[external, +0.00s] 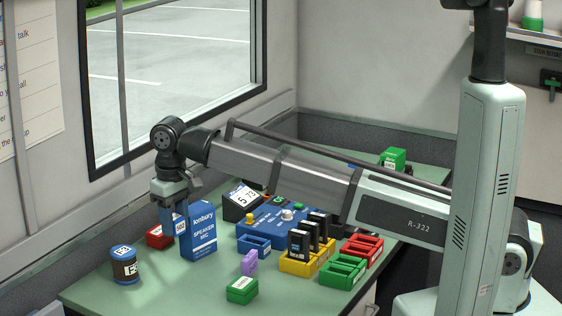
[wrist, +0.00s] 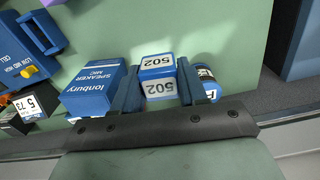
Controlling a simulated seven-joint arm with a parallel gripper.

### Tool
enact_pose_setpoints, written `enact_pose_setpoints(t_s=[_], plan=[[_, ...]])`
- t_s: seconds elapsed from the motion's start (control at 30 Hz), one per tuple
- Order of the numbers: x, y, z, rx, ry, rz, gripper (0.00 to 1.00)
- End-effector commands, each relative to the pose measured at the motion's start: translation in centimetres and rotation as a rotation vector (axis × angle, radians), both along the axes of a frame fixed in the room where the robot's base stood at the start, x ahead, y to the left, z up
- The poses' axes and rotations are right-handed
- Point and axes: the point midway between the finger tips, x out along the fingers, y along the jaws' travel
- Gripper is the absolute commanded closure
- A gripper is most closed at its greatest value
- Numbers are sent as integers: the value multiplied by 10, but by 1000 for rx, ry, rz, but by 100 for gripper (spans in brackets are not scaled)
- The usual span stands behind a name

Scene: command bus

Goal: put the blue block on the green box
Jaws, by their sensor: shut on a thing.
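My gripper (external: 170,218) is shut on the blue block (wrist: 158,72), which carries white 502 labels. In the wrist view the block sits between the two dark blue fingers (wrist: 157,92). In the external view the fingers point down beside the blue speaker mic box, and the block is mostly hidden by them. A small green box (external: 242,290) with a white label stands near the front edge of the table. Another green box (external: 394,158) with a white label is at the far back right. I cannot tell which one the task names.
The speaker mic box (external: 199,232) stands close to my gripper. A red block (external: 159,237) and a round blue-and-black can (external: 124,266) are nearby. A purple block (external: 249,263), blue tray (external: 254,245), yellow tray (external: 297,267) with black radios, and green tray (external: 343,272) crowd the middle.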

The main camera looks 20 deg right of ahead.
Motion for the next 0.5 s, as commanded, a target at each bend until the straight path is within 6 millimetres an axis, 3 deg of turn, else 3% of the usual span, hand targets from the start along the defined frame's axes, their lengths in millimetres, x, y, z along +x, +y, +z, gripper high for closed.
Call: enact_pose_setpoints(t_s=[0.1, 0.4, 0.5], plan=[[1, 2, 32, 3, -2, 0, 88], [1, 1, 86, 1, -2, 0, 88], [21, -8, 83, -1, 1, -37, 88]])
